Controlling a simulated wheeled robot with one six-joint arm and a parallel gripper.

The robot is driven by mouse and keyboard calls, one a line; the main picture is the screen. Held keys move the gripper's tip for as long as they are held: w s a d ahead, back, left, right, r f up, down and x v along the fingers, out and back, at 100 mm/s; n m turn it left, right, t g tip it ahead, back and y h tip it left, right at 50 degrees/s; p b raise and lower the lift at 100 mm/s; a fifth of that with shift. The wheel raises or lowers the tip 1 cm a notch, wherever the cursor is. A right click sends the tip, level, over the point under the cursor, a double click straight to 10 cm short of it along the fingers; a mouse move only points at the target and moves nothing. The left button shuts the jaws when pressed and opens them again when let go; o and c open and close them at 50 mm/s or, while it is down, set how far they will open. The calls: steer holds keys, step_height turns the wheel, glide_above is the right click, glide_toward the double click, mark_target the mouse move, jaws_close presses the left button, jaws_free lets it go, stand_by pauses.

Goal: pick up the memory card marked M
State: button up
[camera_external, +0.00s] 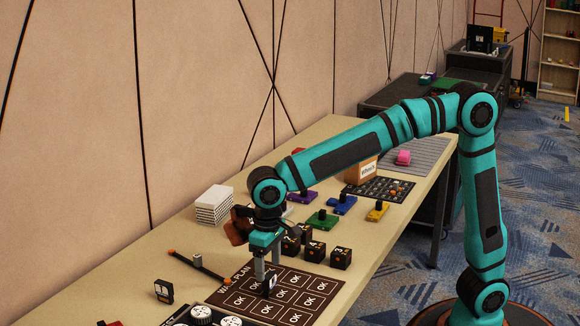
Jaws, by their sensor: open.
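My gripper (268,266) points straight down over the dark board headed "PLAN" (212,298), with its fingers apart. A small dark upright piece with a pale face (269,283), perhaps a memory card, stands on the board right at the fingertips. I cannot tell whether the fingers touch it, and its mark is too small to read. A second small dark card-like piece with a pale label (164,291) stands on the table to the left of the board. I cannot read its mark either, so I cannot tell which piece is the M card.
Dark numbered cubes (340,258) stand just behind the board. A thin rod (198,266) lies left of it, and white round pieces (201,314) are at the front. Green (322,220), blue and yellow knobbed blocks and a white stack (214,205) stand farther back.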

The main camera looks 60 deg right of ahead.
mark_target(269, 275)
steer(key=f, duration=0.4)
steer(key=shift+d+f, duration=0.2)
steer(key=shift+f, duration=0.05)
steer(key=shift+c, duration=0.2)
steer(key=c, duration=1)
steer(key=shift+r, duration=0.1)
